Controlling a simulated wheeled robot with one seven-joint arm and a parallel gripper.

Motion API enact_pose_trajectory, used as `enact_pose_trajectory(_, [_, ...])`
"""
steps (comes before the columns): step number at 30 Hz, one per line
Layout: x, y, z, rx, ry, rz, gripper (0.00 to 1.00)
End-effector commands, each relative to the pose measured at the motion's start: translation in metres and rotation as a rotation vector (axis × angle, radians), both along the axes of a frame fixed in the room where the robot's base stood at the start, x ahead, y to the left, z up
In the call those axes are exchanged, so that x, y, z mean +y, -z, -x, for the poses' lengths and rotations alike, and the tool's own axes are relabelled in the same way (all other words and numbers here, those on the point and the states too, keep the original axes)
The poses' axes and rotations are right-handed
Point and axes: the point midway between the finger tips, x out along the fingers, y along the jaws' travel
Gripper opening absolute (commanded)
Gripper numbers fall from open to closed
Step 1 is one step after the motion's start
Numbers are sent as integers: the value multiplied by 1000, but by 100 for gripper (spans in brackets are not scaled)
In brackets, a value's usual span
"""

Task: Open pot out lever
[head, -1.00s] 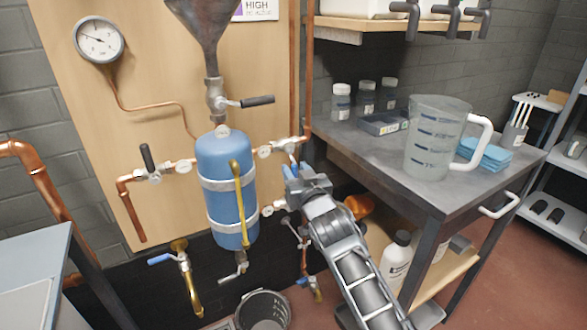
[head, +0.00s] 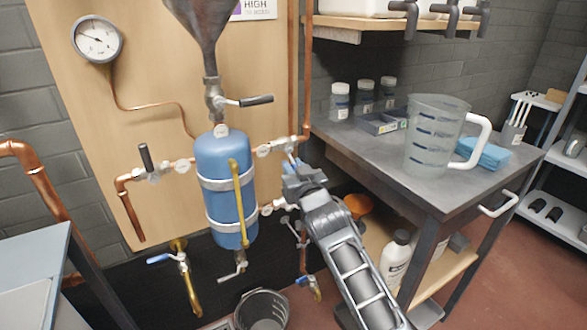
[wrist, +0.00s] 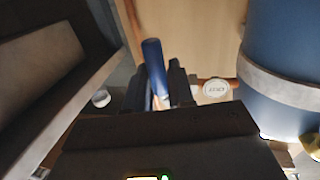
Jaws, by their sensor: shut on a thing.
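My gripper (head: 291,170) is just right of the blue tank (head: 225,162), close to the copper pipework. In the wrist view, a lever with a dark blue handle (wrist: 154,62) stands between the gripper's dark fingers (wrist: 160,88), which are shut on it. The handle's upper end sticks out past the fingertips. Its pivot is hidden behind the gripper. A round white valve cap (wrist: 215,89) on a copper pipe sits beside the fingers. In the head view, much of the lever is covered by my gripper.
A metal workbench (head: 355,155) with a measuring jug (head: 436,137) stands close to my arm on the right. A funnel valve with a black handle (head: 257,99) is above the tank. A bucket (head: 263,308) is on the floor below. Another blue-handled valve (head: 160,258) is at lower left.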

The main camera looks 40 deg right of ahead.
Motion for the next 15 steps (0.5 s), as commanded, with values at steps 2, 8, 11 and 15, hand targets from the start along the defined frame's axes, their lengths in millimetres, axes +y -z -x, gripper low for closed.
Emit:
enact_pose_trajectory(2, [0,0,0,0,0,0,0])
enact_pose_trajectory(8, [0,0,0,0,0,0,0])
enact_pose_trajectory(11, [0,0,0,1,0,4,0])
enact_pose_trajectory(15, [-1,0,1,9,0,29,0])
